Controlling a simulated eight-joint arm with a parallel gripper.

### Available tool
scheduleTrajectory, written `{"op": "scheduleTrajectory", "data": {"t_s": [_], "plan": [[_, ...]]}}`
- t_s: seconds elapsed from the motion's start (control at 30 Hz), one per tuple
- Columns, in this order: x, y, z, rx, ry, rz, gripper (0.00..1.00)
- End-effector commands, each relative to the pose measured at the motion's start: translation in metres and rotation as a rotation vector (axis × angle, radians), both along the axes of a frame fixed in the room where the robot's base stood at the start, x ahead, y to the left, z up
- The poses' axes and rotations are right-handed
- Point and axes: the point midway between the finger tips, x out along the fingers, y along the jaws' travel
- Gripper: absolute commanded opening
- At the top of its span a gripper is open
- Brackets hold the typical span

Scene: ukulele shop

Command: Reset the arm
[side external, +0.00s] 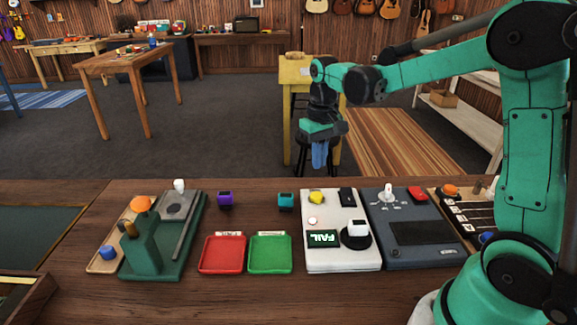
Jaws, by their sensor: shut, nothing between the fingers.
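My gripper (320,150) hangs at the end of my green arm, raised above and beyond the far edge of the wooden bench (230,300). Its blue fingers point down and look shut with nothing held. It is well clear of everything on the bench.
A green press (140,245) stands left, with a red tray (222,255) and a green tray (270,255) beside it. A dark blue panel (412,250) stands right of the tester.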

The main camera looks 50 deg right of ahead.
Motion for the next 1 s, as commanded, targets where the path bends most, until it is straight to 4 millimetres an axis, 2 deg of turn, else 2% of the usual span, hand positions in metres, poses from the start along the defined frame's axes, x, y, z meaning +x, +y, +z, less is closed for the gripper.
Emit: {"op": "scheduleTrajectory", "data": {"t_s": [0.27, 0.37, 0.6, 0.8, 1.0], "plan": [[-0.003, 0.005, 0.004, -0.006, -0.021, 0.011, 0.0], [-0.009, 0.017, 0.014, -0.021, -0.078, 0.037, 0.0], [-0.042, 0.061, 0.034, -0.065, -0.317, 0.141, 0.0], [-0.067, 0.087, 0.034, -0.08, -0.504, 0.214, 0.0], [-0.078, 0.098, 0.029, -0.081, -0.605, 0.249, 0.0]]}}
